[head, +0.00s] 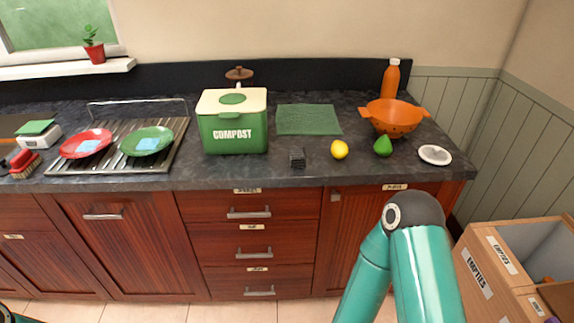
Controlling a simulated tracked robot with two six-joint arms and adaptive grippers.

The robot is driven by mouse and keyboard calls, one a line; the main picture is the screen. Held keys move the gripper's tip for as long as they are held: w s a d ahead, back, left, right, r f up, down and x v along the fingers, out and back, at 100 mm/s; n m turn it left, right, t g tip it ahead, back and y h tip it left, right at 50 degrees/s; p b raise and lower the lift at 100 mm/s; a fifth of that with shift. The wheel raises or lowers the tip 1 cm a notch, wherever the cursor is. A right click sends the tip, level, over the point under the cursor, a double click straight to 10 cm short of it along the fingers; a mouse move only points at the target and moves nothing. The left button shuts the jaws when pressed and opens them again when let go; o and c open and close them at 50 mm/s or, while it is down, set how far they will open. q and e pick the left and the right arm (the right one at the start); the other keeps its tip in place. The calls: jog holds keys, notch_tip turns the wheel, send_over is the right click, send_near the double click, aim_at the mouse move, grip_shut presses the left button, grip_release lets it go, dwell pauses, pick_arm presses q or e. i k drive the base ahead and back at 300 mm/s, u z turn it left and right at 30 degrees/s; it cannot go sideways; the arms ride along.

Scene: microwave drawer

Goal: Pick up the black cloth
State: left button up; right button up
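A small dark, ridged item (297,157), which looks like the black cloth, sits near the front edge of the dark countertop, right of the green compost bin (236,137). It is too small to tell how it is folded. My teal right arm rises at the lower right, in front of the cabinets, with its bent joint below the counter edge. Neither gripper is in view. Only a sliver of my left arm shows at the bottom left corner.
A green mat (308,120) lies behind the dark item. A lemon (340,149), a green fruit (383,147), an orange colander (393,118) and a white round dish (435,155) stand to its right. Red (86,144) and green (147,141) plates lie left. A wooden empties box (482,277) stands right.

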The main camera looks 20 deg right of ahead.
aim_at(297, 157)
jog(key=z, duration=0.15)
jog(key=i, duration=0.9)
jog(key=u, duration=0.05)
